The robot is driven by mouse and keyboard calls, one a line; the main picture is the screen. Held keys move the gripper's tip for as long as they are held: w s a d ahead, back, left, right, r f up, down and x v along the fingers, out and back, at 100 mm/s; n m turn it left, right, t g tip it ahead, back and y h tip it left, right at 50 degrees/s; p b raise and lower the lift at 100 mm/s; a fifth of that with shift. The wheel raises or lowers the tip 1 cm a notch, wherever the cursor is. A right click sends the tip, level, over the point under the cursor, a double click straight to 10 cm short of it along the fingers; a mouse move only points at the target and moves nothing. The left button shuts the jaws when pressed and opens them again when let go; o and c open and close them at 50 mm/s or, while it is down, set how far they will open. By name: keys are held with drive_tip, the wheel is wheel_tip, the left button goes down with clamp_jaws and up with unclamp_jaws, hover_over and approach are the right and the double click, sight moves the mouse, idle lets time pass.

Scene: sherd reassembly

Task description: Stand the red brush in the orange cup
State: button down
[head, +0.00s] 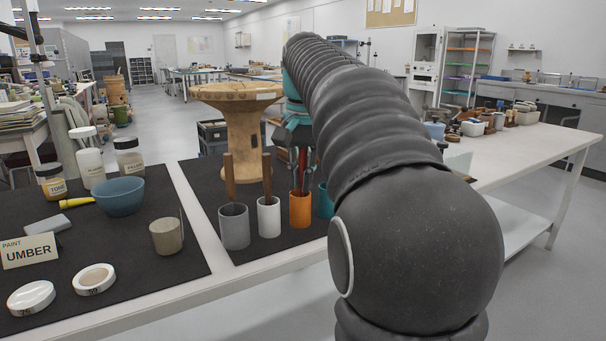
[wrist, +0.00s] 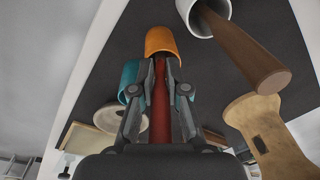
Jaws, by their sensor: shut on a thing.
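The red brush (wrist: 160,110) is held between the fingers of my gripper (wrist: 160,80), which is shut on it. In the head view the brush (head: 302,165) is roughly upright above the orange cup (head: 300,211). The orange cup (wrist: 160,40) stands on the dark mat, and the brush's far end meets its mouth in the wrist view. The end seems to be inside the rim, but how deep is hidden.
A white cup (head: 269,217) with a brown handle stands close left of the orange cup. A grey cup (head: 234,227) with another brown handle is beyond it. A teal cup (head: 325,202) stands close on the right. A wooden spool-shaped stand (head: 240,130) is behind.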

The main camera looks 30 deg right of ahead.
drive_tip(key=shift+f, duration=0.1)
idle(0.3)
drive_tip(key=c, duration=1.1)
unclamp_jaws()
drive_tip(key=shift+s+r, duration=0.15)
drive_tip(key=shift+r, duration=1.85)
drive_tip(key=shift+s+r, duration=0.15)
drive_tip(key=shift+r, duration=1.8)
